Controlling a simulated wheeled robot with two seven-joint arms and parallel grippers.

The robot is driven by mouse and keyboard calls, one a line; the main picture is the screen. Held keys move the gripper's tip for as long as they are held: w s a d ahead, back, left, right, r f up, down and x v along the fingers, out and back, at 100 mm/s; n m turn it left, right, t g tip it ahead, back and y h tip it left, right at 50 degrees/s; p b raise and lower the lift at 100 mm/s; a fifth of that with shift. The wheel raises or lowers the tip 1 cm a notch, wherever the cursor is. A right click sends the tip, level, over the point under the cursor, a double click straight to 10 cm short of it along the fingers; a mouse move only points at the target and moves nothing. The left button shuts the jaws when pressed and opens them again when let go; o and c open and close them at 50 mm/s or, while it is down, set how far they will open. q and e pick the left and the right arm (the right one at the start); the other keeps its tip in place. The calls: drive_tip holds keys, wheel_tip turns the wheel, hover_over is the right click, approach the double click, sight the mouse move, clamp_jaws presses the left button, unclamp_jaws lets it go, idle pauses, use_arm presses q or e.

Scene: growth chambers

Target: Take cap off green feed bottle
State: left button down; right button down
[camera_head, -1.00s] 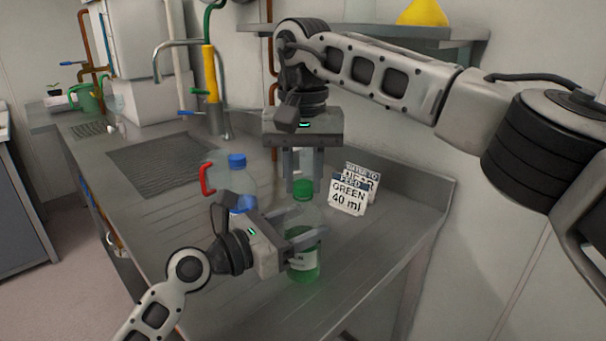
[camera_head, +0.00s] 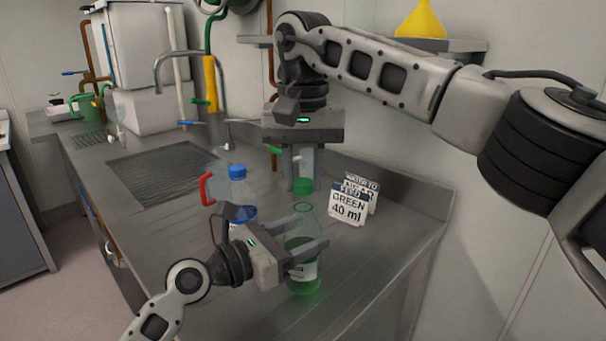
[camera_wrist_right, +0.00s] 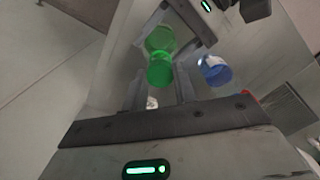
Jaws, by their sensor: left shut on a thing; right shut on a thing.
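The green feed bottle (camera_head: 304,283) is clear with green liquid and a white label, and it looks upright. My left gripper (camera_head: 312,254) is shut on its body from the left. The green cap (camera_head: 303,186) is apart from the bottle, just above its open neck. My right gripper (camera_head: 303,178) points down from above and is shut on the cap. In the right wrist view the cap (camera_wrist_right: 160,71) shows between the fingers, with the green of the bottle (camera_wrist_right: 160,38) beyond it.
Label cards (camera_head: 347,206), one reading "GREEN 40 ml", stand to the right. A sink (camera_head: 165,170) lies at the back left.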

sight(303, 182)
drive_tip(key=shift+r, duration=2)
use_arm(q)
drive_tip(key=shift+c, duration=1.9)
unclamp_jaws()
